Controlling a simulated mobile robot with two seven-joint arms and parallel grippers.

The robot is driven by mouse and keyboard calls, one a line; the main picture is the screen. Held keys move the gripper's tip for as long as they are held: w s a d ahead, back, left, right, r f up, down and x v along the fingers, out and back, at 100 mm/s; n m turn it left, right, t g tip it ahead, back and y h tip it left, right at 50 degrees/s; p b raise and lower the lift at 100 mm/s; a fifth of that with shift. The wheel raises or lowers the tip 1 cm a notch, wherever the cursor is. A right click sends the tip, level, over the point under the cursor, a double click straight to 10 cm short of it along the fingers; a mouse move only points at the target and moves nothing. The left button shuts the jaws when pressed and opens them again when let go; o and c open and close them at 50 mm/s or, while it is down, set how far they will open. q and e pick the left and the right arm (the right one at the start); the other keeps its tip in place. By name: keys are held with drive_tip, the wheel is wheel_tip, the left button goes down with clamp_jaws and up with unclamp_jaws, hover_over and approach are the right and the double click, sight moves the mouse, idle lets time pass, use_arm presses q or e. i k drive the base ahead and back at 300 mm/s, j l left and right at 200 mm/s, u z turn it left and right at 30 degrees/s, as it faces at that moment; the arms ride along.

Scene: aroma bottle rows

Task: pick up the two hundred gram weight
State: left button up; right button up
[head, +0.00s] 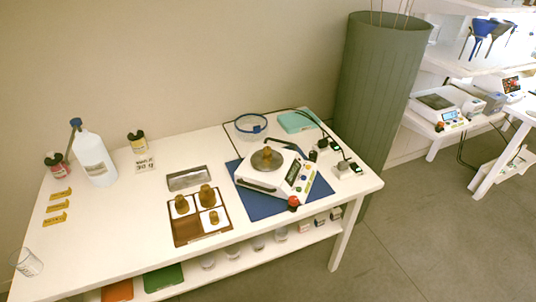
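Several brass weights are in view. Three stand in a brown wooden tray (190,238) on the white table: a left weight (181,205), a larger-looking right weight (206,194) and a smaller front weight (213,217). Another brass weight (267,154) stands on the round pan of a white balance (270,178), on a blue mat (258,208). No mark on any weight is readable, so I cannot tell which is two hundred grams. Neither of my grippers is in view.
A white bottle (92,158) and small dark-capped bottles stand at the table's back left, a clear glass (27,263) at the front left corner. A metal dish (187,178) lies behind the tray. A green bin (380,85) stands beyond the table. The table's left middle is mostly clear.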

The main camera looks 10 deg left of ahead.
sight(267, 156)
drive_tip(key=u, duration=0.8)
drive_tip(key=l+u, duration=0.2)
drive_tip(key=u, duration=0.15)
drive_tip(key=l+u, duration=0.5)
drive_tip(key=u, duration=0.2)
drive_tip(key=k+l+u, duration=0.1)
drive_tip(key=l+u, duration=0.2)
drive_tip(key=l, duration=0.15)
drive_tip(key=k+l+u, duration=0.25)
drive_tip(key=l, duration=0.15)
drive_tip(key=k+l, duration=0.1)
drive_tip(key=l, duration=0.2)
drive_tip(key=k+l+u, duration=0.15)
drive_tip(key=l, duration=0.4)
